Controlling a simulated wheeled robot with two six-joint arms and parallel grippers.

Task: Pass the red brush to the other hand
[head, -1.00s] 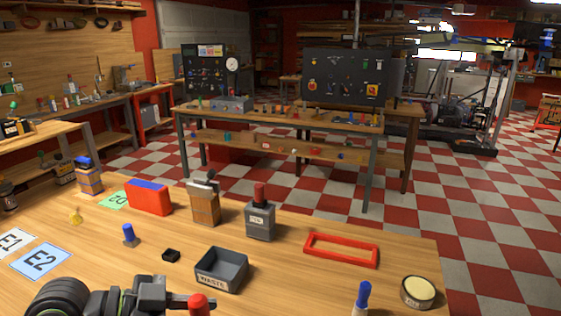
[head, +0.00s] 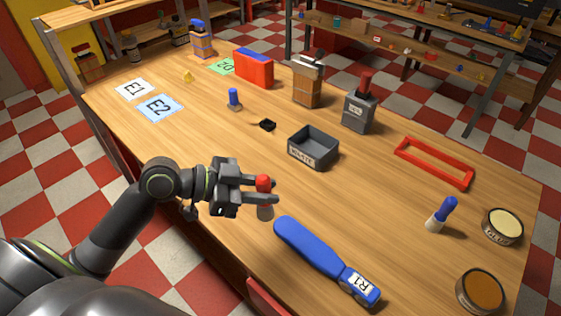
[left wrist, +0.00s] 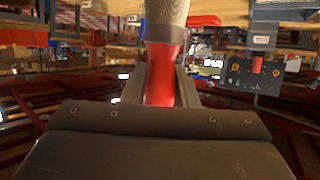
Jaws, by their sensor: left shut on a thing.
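The red brush has a red handle (head: 264,182) and a grey-brown bristle end (head: 265,211) pointing down. My left gripper (head: 268,193) is shut on the red handle, over the front part of the wooden bench. In the left wrist view the red handle (left wrist: 160,82) sits between the fingers, with the bristles (left wrist: 166,20) beyond at the top. My right gripper is in neither current view.
A blue paddle (head: 312,247) labelled R1 lies just right of the brush. An open grey bin (head: 328,156) stands behind it. A blue-handled brush (head: 441,215) and round tins (head: 503,239) are at the right. A red frame (head: 402,153) lies behind them.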

